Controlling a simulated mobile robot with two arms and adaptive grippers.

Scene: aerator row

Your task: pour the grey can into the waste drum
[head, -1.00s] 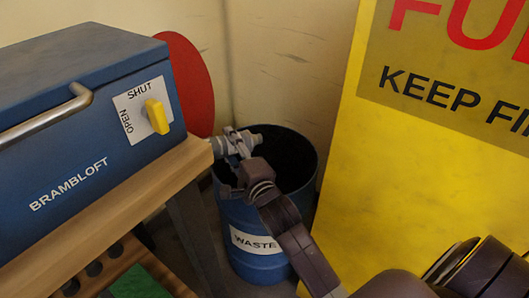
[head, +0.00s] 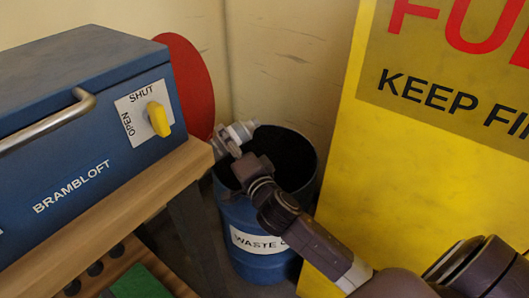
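The waste drum (head: 262,232) is a blue open-topped drum with a white WASTE label, standing on the floor in the middle of the head view. Its inside is dark. My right arm reaches in from the lower right, across the front of the drum. My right gripper (head: 229,144) is over the drum's left rim. It appears shut on the grey can (head: 241,132), a small pale grey cylinder lying tilted, with its right end higher and over the drum's opening. The can is partly hidden by the fingers, and its contents do not show. My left gripper is not in view.
A wooden bench (head: 150,188) with a blue BRAMBLOFT box (head: 75,125) stands close to the drum's left. The box has a yellow OPEN/SHUT knob (head: 159,119). A red disc (head: 192,85) is behind it. A large yellow panel (head: 420,190) stands right of the drum.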

